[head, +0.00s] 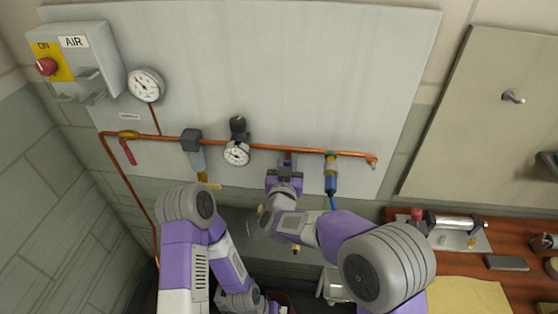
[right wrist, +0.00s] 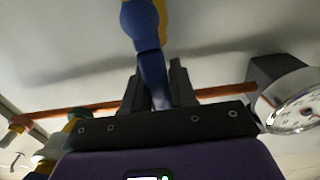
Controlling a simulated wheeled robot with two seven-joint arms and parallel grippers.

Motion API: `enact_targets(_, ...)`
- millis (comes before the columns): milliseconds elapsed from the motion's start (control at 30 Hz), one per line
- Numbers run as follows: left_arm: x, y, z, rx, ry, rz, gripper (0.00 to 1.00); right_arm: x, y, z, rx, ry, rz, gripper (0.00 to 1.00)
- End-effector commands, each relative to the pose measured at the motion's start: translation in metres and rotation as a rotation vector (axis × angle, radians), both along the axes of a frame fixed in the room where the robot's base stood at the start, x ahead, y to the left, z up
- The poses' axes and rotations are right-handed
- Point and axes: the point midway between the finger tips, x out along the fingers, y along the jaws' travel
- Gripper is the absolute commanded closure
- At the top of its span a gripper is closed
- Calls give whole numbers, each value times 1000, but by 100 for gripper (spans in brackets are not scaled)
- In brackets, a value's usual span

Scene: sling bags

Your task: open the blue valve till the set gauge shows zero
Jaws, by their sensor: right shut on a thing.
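My right gripper (head: 286,163) is at the copper pipe, between the small gauge and the blue coupling. In the right wrist view its dark fingers (right wrist: 157,88) are shut on the blue valve's lever (right wrist: 152,72), which rises between them toward a yellowish part. In the head view the gripper hides the valve. The small white gauge (head: 237,154) under the dark regulator, left of the gripper, seems to be the set gauge; it also shows in the right wrist view (right wrist: 295,103). Its needle is too small to read. My left arm points down at the lower left; its gripper is not visible.
The copper pipe (head: 275,147) carries a red lever (head: 128,152), a filter (head: 194,152) and a blue coupling (head: 331,183) close to my right gripper. A larger gauge (head: 146,84) and the AIR box (head: 88,60) are upper left. A wooden bench (head: 525,285) stands right.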

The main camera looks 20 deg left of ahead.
Motion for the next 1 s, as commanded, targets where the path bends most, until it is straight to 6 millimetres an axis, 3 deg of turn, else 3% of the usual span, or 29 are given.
enact_targets(500,0,0,1,0,0,0,57,1,-3,0,-22,-4,-8,100)
enact_targets(533,0,0,1,0,0,0,57,1,-3,0,-22,-4,-7,71)
enact_targets(633,0,0,1,0,0,0,57,1,-3,0,-21,-3,-8,56)
enact_targets(1000,0,0,1,0,0,0,57,-3,-4,0,-18,-2,-8,53)
